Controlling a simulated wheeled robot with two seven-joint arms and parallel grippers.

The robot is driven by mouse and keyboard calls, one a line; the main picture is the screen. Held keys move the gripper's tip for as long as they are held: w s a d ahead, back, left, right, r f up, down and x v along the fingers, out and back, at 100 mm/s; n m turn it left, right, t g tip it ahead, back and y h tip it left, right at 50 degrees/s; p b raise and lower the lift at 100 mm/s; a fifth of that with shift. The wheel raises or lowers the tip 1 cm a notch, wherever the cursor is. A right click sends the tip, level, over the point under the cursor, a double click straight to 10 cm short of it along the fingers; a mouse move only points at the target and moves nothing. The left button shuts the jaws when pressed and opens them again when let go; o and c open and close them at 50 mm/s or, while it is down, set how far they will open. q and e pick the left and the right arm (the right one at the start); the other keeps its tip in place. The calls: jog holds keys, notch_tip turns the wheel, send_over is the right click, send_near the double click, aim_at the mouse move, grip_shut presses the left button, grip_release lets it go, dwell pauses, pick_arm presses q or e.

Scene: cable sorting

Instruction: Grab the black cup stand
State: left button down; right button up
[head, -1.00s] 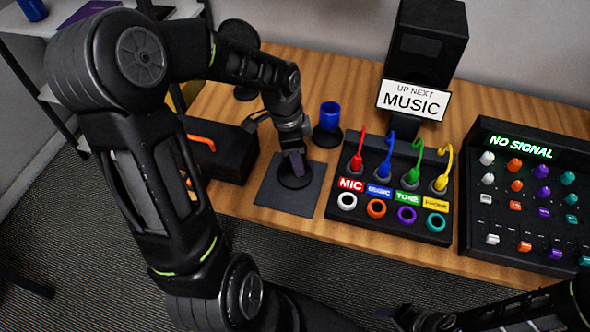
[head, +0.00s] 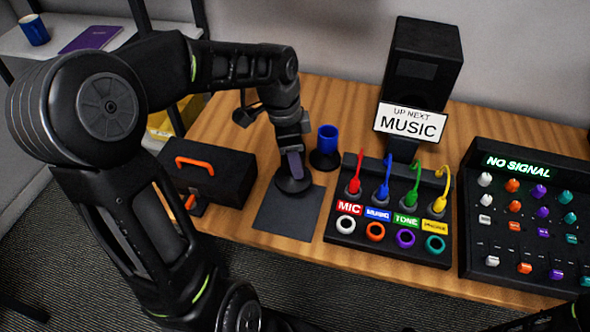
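The black cup stand (head: 293,186) is a round dark disc at the back edge of the dark square mat (head: 287,219) in the head view. My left gripper (head: 294,169) points down onto the stand's middle and appears shut on it. The finger gap is too small to see clearly. The stand seems slightly above the mat, but I cannot tell the height. A blue cup (head: 328,138) stands just to the right and behind, on its own black round base (head: 325,160). My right gripper is out of the picture; only part of that arm shows at bottom right.
A black toolbox (head: 227,184) with an orange handle is left of the mat. A panel with coloured cables (head: 385,250) is to the right, then a mixer (head: 545,225). A black speaker (head: 424,60) with a MUSIC sign (head: 410,122) stands behind. Bare wood lies behind the toolbox.

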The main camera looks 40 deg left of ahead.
pick_arm(q)
notch_tip(320, 180, up, 2)
dwell(0.7)
